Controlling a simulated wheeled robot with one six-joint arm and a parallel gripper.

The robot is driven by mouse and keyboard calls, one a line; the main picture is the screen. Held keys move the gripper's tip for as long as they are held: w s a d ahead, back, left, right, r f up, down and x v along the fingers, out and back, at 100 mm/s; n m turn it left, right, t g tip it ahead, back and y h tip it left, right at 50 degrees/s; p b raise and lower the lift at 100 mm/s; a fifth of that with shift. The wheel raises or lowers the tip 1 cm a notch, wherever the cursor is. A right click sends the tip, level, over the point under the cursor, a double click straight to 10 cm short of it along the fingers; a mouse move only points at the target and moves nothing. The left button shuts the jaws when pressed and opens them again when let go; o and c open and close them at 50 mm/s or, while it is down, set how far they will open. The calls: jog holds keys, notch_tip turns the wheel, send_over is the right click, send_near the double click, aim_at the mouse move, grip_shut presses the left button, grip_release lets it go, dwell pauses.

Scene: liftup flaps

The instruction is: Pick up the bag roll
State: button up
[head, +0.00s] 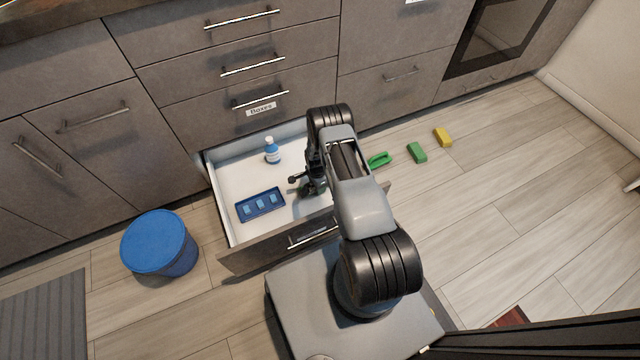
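An open bottom drawer (237,180) with a white inside lies in front of the cabinet. My gripper (303,184) is over the right part of the drawer, pointing down into it. A small dark green shape (312,190) shows at my gripper, mostly hidden by it; it may be the bag roll, but I cannot tell. I also cannot tell whether my fingers touch it or how far they are apart. No other thing in view is clearly a bag roll.
In the drawer are a blue bottle (272,151) and a blue tray (260,205) with small light-blue pieces. A blue bucket (160,243) stands left. A green handled item (379,160), a green block (417,152) and a yellow block (443,137) lie on the floor right.

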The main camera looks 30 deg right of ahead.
jog(key=c, duration=0.5)
